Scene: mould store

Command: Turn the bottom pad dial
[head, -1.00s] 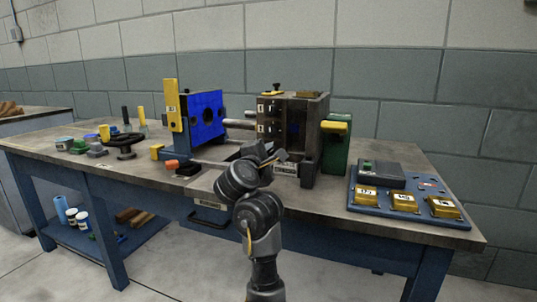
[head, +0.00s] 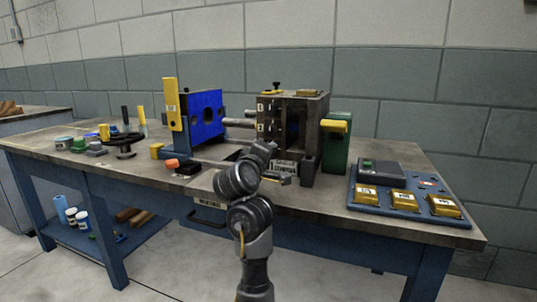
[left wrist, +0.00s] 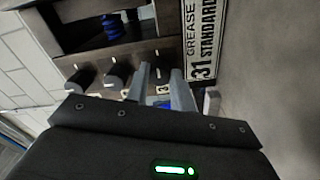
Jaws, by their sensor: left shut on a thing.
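The dark steel mould block (head: 304,112) stands on the bench, with labels 1 and 2 on its front face. In the left wrist view two round black dials (left wrist: 80,80) and (left wrist: 117,76) stick out in a row. The bottom dial (left wrist: 161,74), beside a label 3, sits between the fingers of my left gripper (left wrist: 160,78) and is mostly hidden. The fingers are shut on it. In the head view my left arm covers the lower front of the block, and the finger contact is not clear. My right gripper is in no view.
A "GREASE 31 STANDARD" plate (left wrist: 203,45) is close beside the fingers. A blue mould half (head: 207,118) stands to the left. A control panel (head: 381,207) with yellow covers lies on the right, and a black handwheel (head: 124,140) on the left.

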